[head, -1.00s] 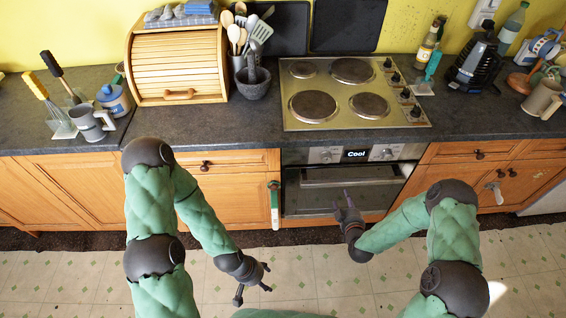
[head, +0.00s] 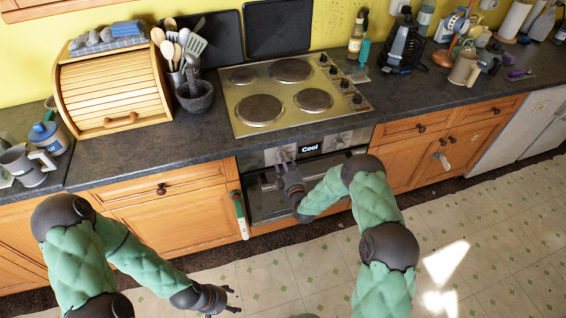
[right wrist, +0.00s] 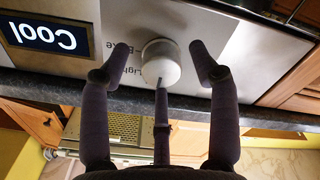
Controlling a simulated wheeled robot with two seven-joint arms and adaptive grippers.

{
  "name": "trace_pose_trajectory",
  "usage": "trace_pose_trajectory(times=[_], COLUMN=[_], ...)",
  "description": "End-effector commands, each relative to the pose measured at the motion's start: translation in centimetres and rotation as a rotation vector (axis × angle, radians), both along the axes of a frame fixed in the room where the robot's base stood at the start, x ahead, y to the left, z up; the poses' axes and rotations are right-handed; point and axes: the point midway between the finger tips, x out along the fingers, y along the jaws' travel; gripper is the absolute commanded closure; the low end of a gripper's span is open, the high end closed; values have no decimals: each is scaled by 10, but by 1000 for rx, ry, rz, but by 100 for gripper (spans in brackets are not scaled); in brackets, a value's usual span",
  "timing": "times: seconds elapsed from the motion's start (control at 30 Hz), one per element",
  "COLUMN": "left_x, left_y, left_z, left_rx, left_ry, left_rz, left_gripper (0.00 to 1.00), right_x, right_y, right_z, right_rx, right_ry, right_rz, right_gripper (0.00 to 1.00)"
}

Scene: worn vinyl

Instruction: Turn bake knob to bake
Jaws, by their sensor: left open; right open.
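The round pale knob (right wrist: 160,64) is on the oven's front panel, left of the "Cool" display (head: 310,149) in the head view. In the right wrist view it appears upside down beside the display, with "Light" and "Bake" lettering next to it. My right gripper (head: 284,162) is open in front of this knob and hides most of it in the head view. In the wrist view two fingers flank the knob with gaps, and a third points at its edge. I cannot tell whether that one touches. My left gripper (head: 222,297) is open and empty, low over the floor.
A second knob (head: 342,139) sits right of the display. The oven door (head: 268,202) is below the panel, the hob (head: 285,92) above it. A green-and-white handled item (head: 240,214) hangs at the oven's left. The floor in front is clear.

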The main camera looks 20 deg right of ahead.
Motion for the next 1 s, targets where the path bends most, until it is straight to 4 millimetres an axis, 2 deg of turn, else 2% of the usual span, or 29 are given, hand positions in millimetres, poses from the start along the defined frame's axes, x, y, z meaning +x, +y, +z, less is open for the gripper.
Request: trace_pose_trajectory(times=[0.13,0.47,0.67,0.7,1.0], left_x=[0,0,0,0,0], left_y=[0,0,0,0,0], left_z=[-3,-3,-3,-3,-4], left_rx=[0,0,0,0,0], left_ry=[0,0,0,0,0], left_rz=[0,0,0,0,0], left_gripper=[39,39,39,39,39], right_x=[11,14,14,14,13], right_y=[1,1,1,1,0], right_z=[0,0,0,0,-2], right_rx=[1,1,1,1,14], right_ry=[-1,1,1,1,5], right_rz=[1,1,1,0,-1], right_gripper=[39,39,92,95,95])
